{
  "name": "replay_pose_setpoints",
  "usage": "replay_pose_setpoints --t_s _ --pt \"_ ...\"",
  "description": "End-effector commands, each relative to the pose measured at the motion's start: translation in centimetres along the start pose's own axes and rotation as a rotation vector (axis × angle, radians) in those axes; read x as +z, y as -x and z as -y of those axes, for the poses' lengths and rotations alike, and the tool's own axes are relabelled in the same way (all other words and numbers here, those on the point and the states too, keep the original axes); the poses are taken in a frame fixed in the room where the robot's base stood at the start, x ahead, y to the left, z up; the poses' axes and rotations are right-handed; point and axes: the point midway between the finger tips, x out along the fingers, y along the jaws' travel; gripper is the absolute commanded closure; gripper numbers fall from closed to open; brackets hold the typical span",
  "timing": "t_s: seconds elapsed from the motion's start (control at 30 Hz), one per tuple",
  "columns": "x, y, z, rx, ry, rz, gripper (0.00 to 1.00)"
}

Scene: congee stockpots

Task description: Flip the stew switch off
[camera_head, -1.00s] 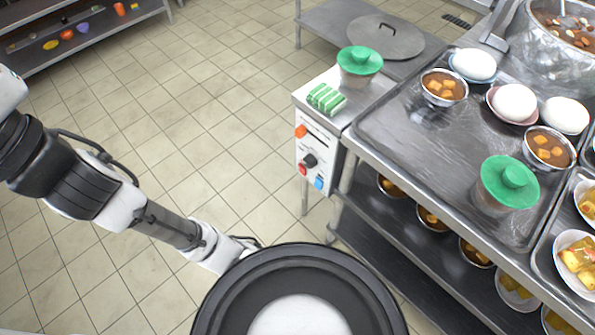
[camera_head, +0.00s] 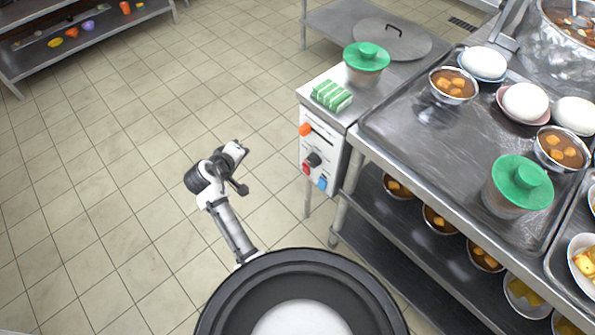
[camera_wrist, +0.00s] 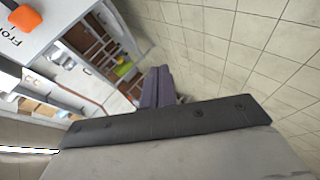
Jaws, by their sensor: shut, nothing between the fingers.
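The control panel (camera_head: 318,150) is on the front of the steel cabinet, left of the counter. It carries an orange switch (camera_head: 305,130) at the top, a black knob (camera_head: 313,160), a red part (camera_head: 306,169) and a blue switch (camera_head: 322,184) lower down. I cannot read which one is the stew switch. In the wrist view an orange block (camera_wrist: 25,17) stands out from a white face with partly cut-off lettering beside it. My gripper (camera_wrist: 160,72) is shut and empty, apart from that block. In the head view my arm's end is left of the panel, over the floor.
Green-and-white striped blocks (camera_head: 332,95) and a green-lidded pot (camera_head: 366,62) stand on the cabinet top. The counter tray (camera_head: 440,150) to the right holds bowls and another green-lidded pot (camera_head: 518,185). Bowls fill the shelf below. The floor (camera_head: 120,150) left of the panel is clear.

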Motion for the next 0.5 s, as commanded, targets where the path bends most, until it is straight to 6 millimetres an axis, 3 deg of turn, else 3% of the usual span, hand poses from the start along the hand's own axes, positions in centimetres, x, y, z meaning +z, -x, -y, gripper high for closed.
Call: replay_pose_setpoints --t_s 0.03,0.1,0.2,0.33,0.5 --pt "3.0 -1.3 1.1 -0.005 0.029 0.098 1.00" --pt "6.2 -2.3 1.9 -0.008 0.060 0.207 1.00" --pt "9.4 -2.9 2.8 -0.013 0.092 0.314 1.00" --pt "11.2 -3.1 3.2 -0.015 0.109 0.376 1.00" --pt "11.4 -3.1 3.2 -0.015 0.111 0.383 1.00"
